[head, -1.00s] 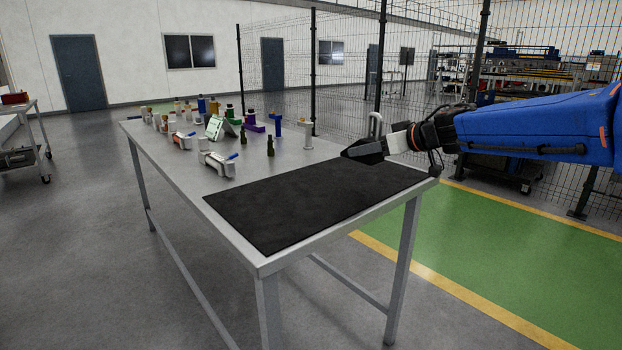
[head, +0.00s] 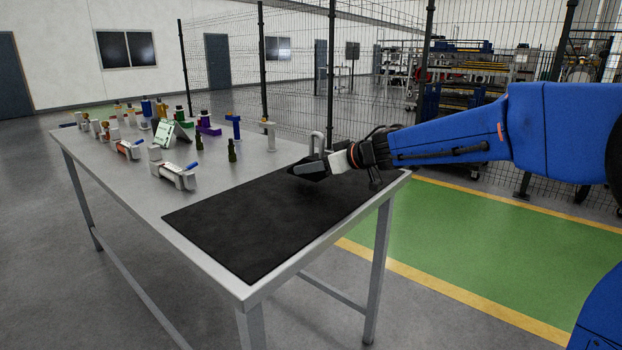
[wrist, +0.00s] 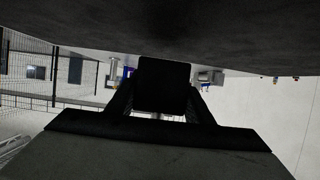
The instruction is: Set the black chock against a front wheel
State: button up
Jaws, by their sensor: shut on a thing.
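The black chock (head: 311,168) is a dark wedge at the tip of my gripper (head: 326,164), which is shut on it. It appears over the back part of the black mat (head: 270,220); whether it touches the mat is not clear. In the wrist view a dark block (wrist: 163,85) fills the middle between my fingers, probably the chock. A grey loop-shaped handle (head: 317,143) stands just behind the chock; I cannot tell if it belongs to it. No front wheel can be made out.
The mat lies on a metal table (head: 120,180). A mesh fence (head: 300,80) runs behind. The green floor lane (head: 470,240) to the right is clear.

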aim_at(312, 177)
jog(key=shift+f, duration=1.75)
jog(key=o, duration=1.4)
jog(key=shift+f, duration=0.1)
jog(key=shift+d, duration=0.1)
jog(key=v, duration=1.2)
jog(key=shift+r, duration=0.25)
